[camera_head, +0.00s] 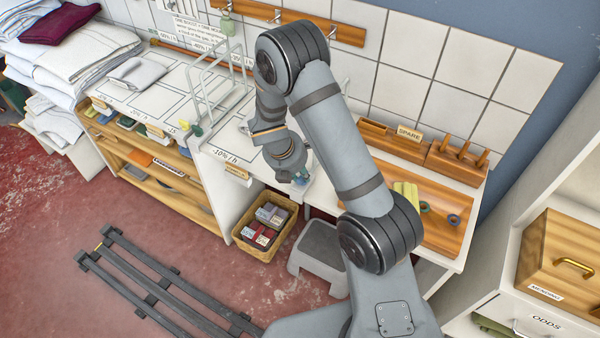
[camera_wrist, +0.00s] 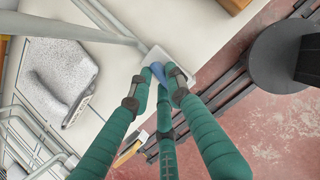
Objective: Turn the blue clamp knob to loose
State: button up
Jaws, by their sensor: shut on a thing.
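The blue clamp knob (camera_wrist: 157,70) shows as a small blue piece between the fingertips in the wrist view. It sits over a pale square plate (camera_wrist: 184,62) at the edge of the white worktop. My gripper (camera_wrist: 158,84) has green fingers with dark tips, and they are closed around the knob. In the head view my gripper (camera_head: 298,179) is low at the worktop's front edge, with a bit of blue at its tips. The fingers cover much of the knob, so I cannot read its setting.
White wire frames (camera_head: 213,92) stand on the worktop (camera_head: 180,97) left of my arm. A speckled grey pad (camera_wrist: 62,78) lies near them. A basket (camera_head: 262,235) of small boxes and a grey step stool (camera_head: 318,250) stand below. A dark slatted rack (camera_head: 150,285) lies on the red floor.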

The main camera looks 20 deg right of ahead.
grip_shut()
jog(key=shift+f, duration=0.1)
jog(key=shift+f+n+b, duration=0.15)
jog(key=shift+n+b, duration=0.15)
jog(key=shift+b, duration=0.5)
jog(key=shift+n+b, duration=0.3)
jog(key=shift+b, duration=0.15)
jog(key=shift+r+n+t, duration=0.25)
jog(key=shift+n+t, duration=0.05)
jog(key=o, duration=0.8)
grip_release()
jog(key=shift+c, duration=0.2)
jog(key=shift+o, duration=0.2)
